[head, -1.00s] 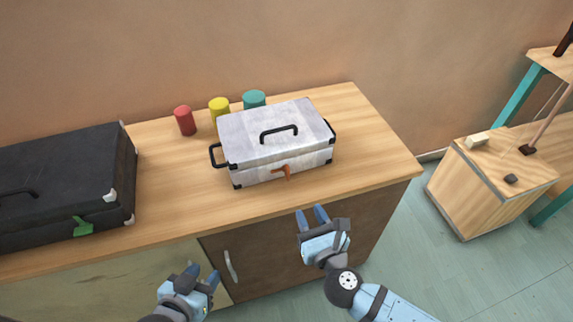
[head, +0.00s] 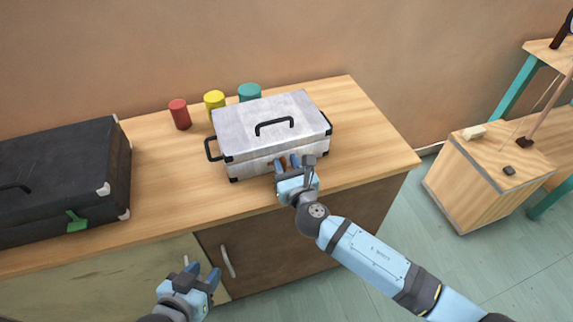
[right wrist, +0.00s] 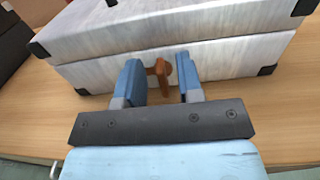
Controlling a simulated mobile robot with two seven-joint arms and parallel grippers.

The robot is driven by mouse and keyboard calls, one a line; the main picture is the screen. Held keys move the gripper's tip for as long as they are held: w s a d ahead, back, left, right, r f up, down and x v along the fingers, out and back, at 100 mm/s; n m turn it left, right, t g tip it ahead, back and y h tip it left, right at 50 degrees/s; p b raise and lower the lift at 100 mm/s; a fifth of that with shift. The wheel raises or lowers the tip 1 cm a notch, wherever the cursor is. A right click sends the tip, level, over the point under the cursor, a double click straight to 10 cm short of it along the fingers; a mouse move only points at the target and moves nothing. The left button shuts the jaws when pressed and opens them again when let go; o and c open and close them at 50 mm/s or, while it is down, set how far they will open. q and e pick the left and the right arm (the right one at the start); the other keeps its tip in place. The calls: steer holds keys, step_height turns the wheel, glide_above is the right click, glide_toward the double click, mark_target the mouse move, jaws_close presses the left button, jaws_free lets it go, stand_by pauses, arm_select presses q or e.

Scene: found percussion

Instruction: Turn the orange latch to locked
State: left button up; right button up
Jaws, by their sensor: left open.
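The orange latch (right wrist: 161,77) is on the front face of the silver case (head: 262,124). In the right wrist view it stands between the two blue fingers of my right gripper (right wrist: 162,85), which are apart with gaps on both sides. In the head view my right gripper (head: 288,164) is at the case front and hides most of the latch (head: 274,162). The latch's handle hangs downward in the right wrist view. My left gripper (head: 203,277) is open and empty, low in front of the cabinet.
A black case (head: 60,180) with a green latch (head: 76,221) lies on the left of the wooden counter (head: 170,210). Red (head: 180,114), yellow (head: 214,104) and teal (head: 249,92) cans stand behind the silver case. The counter right of the silver case is clear.

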jaws_close()
steer(key=shift+m, duration=0.3)
steer(key=shift+w+d+f+m+b, duration=0.1)
steer(key=shift+d+m+b, duration=0.05)
steer(key=shift+m, duration=0.9)
steer(key=shift+d+f+m+b, duration=0.1)
steer(key=shift+d+m+b, duration=0.1)
steer(key=shift+m, duration=0.8)
steer(key=shift+w+d+m+b, duration=0.1)
steer(key=shift+d+m, duration=0.05)
steer(key=shift+m, duration=0.9)
jaws_free()
